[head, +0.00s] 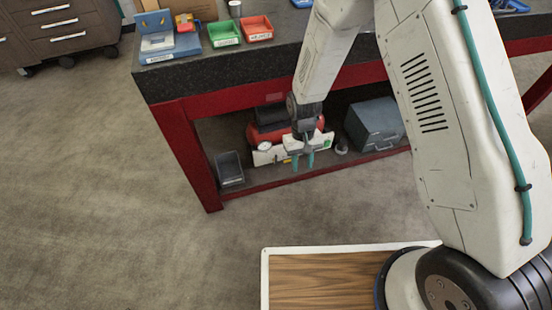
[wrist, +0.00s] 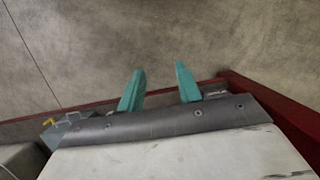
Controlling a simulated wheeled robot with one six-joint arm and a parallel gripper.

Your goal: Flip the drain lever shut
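I cannot make out a drain lever in either view. A red tank-like machine (head: 268,131) with a dark top sits on the shelf under the bench in the head view. My gripper (head: 302,162) hangs in front of it and hides part of it. The two teal fingers point down and stand apart with nothing between them. In the wrist view my gripper (wrist: 160,72) also shows open and empty, with floor behind the fingertips.
The dark-topped bench (head: 170,82) has red legs and a low shelf. A grey-blue box (head: 374,125) stands right of the machine, a dark bin (head: 229,168) left. Green (head: 223,34) and red (head: 257,29) trays lie on top. Floor left of the bench is clear.

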